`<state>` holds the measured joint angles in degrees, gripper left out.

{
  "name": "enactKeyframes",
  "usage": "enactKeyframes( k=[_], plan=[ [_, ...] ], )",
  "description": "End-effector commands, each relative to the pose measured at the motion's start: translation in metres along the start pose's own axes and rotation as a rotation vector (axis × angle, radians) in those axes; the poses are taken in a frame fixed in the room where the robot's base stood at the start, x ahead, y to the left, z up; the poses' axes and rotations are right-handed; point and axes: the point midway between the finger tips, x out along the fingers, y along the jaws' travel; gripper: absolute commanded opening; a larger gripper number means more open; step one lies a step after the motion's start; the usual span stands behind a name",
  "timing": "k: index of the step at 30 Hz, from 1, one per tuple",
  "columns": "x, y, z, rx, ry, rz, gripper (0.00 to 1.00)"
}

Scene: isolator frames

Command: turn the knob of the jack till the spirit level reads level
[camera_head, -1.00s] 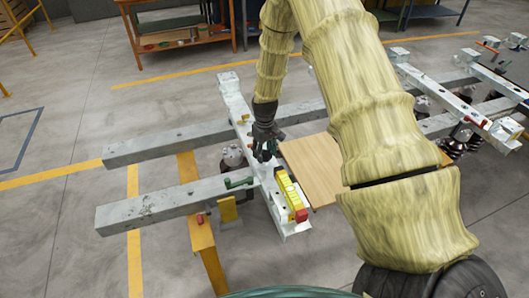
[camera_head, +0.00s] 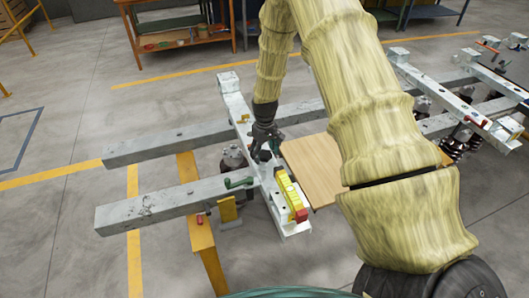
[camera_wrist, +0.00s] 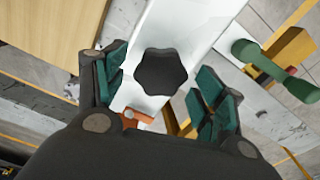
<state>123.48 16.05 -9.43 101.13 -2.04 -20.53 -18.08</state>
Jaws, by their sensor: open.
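The knob (camera_wrist: 163,72) is black and star-shaped. In the wrist view it sits between the two green-padded fingers of my gripper (camera_wrist: 162,88), with a gap on each side. My gripper is open and points down over the white beam; it also shows in the head view (camera_head: 263,153), where it hides the knob. The yellow spirit level (camera_head: 291,193) lies along the near end of the white beam (camera_head: 233,101), with a red part at its end. Its bubble is too small to read. The body of the jack cannot be made out clearly.
A wooden board (camera_head: 314,168) lies to the right. Two grey beams (camera_head: 160,204) run crosswise. A yellow-orange support (camera_head: 203,243) stands at front left.

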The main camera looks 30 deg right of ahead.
Motion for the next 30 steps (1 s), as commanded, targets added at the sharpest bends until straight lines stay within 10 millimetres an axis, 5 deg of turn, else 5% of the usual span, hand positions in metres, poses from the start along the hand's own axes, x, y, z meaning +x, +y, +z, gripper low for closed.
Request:
enactKeyframes(
  k=[8,30],
  plan=[
    [-0.014,0.0,-0.001,0.0,0.003,0.001,0.7],
    [-0.115,0.001,-0.001,0.0,0.001,0.0,0.7]
  ],
)
